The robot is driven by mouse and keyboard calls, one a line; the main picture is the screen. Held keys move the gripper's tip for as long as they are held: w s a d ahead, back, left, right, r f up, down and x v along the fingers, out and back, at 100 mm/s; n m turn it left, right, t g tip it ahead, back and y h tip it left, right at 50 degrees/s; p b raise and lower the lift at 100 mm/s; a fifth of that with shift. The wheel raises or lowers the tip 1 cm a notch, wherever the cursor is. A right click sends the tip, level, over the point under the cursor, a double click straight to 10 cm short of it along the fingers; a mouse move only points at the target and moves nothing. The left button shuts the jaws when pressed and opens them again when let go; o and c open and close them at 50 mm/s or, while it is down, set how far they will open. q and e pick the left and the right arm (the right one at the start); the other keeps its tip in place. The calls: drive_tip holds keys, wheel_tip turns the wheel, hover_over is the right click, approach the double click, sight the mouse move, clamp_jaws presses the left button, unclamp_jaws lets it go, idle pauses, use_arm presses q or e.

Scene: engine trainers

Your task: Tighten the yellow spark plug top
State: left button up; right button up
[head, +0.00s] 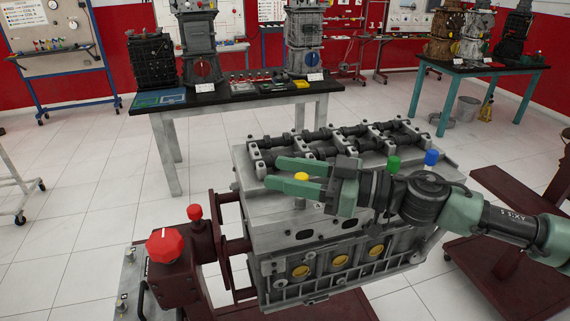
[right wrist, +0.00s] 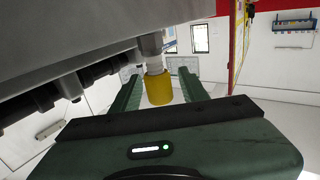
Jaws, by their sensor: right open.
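The yellow spark plug top (head: 302,176) stands on the top of the grey engine block (head: 270,208), near its left end. My right gripper (head: 275,173) reaches in from the right with its green fingers open, one on each side of the yellow top. In the right wrist view the yellow top (right wrist: 158,91) sits on a metal stem between the two fingers (right wrist: 160,80), with a visible gap to the right finger. My left gripper is not in view.
A green top (head: 393,163) and a blue top (head: 431,157) show behind my right arm. Camshafts (head: 330,140) run along the engine's rear. A dark red stand with a red knob (head: 165,245) is at left. A black-topped table (head: 230,97) stands behind; white floor lies around.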

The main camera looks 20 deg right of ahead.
drive_tip(key=shift+a, duration=0.1)
clamp_jaws()
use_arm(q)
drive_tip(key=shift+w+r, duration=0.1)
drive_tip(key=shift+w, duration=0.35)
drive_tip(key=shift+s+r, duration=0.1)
